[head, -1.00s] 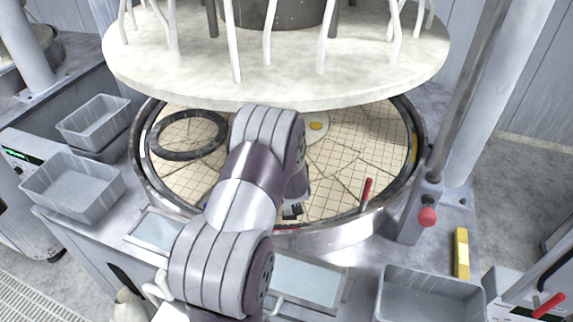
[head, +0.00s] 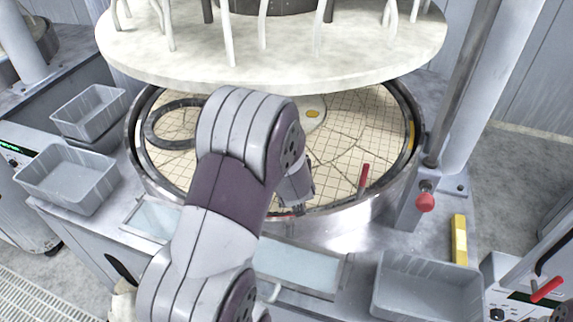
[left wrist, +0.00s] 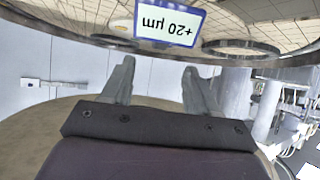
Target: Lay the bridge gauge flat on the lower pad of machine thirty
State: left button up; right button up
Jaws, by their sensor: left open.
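The lower pad (head: 345,130) is a round cream surface with a dark grid, inside a metal rim under the raised upper plate. A blue-framed card or display reading "+20 µm" (left wrist: 169,22) shows upside down in the left wrist view, beyond my fingertips; I cannot tell whether it belongs to the bridge gauge. I cannot single out the bridge gauge for certain in the head view. My left gripper (left wrist: 158,68) is open with nothing between its fingers. In the head view it is mostly hidden by my arm, near the pad's front rim (head: 330,222). My right gripper is out of view.
A dark ring (head: 165,143) lies on the pad's left; a white disc with a yellow centre (head: 313,113) lies farther back. A red handle (head: 363,178) stands near the front rim. Grey bins (head: 68,180) are at left, another bin (head: 425,290) and a yellow bar (head: 460,245) at right.

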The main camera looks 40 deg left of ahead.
pick_arm(q)
jog(key=s+d+m+g+h, duration=0.1)
jog(key=s+d+m+h, duration=0.15)
jog(key=d, duration=0.35)
jog(key=s+d+m+h, duration=0.1)
jog(key=d+m+h, duration=0.1)
jog(key=d+h, duration=0.35)
jog(key=s+d+m+g, duration=0.1)
jog(key=s+d+g, duration=0.1)
jog(key=s, duration=0.2)
jog(key=s+d+f+m+g, duration=0.1)
jog(key=s+d+g, duration=0.1)
jog(key=s+d, duration=0.1)
jog(key=s+d+f+m+g, duration=0.1)
jog(key=s+d+m+g, duration=0.1)
jog(key=s, duration=0.3)
jog(key=shift+s+d+g, duration=0.1)
jog(key=shift+d+g, duration=0.2)
jog(key=shift+d, duration=0.15)
jog(key=shift+a, duration=0.15)
